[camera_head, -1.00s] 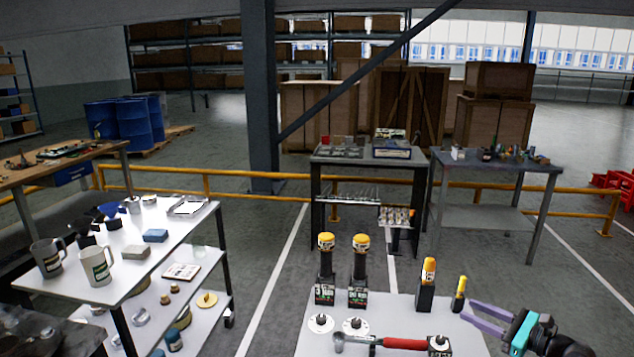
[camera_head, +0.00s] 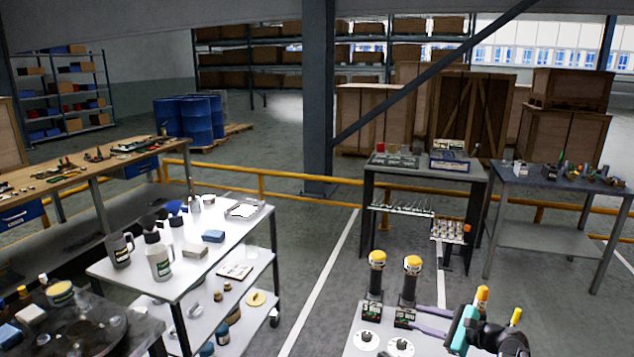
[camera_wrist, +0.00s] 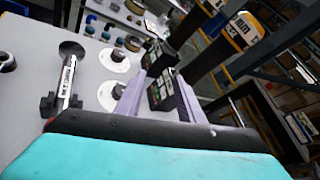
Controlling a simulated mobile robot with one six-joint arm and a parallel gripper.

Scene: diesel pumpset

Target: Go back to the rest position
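My gripper (camera_head: 416,316), with pale purple fingers and a teal body, is over the white table at the bottom right of the head view. The wrist view shows its two fingers (camera_wrist: 150,84) spread apart. A black tool base with a label (camera_wrist: 162,92) shows between and beyond them, and I see no grip on it.
The white table (camera_head: 362,325) bears another yellow-topped tool (camera_head: 376,278) and round white discs (camera_head: 367,340). A white trolley (camera_head: 190,270) with mugs stands left. Clear floor shows between.

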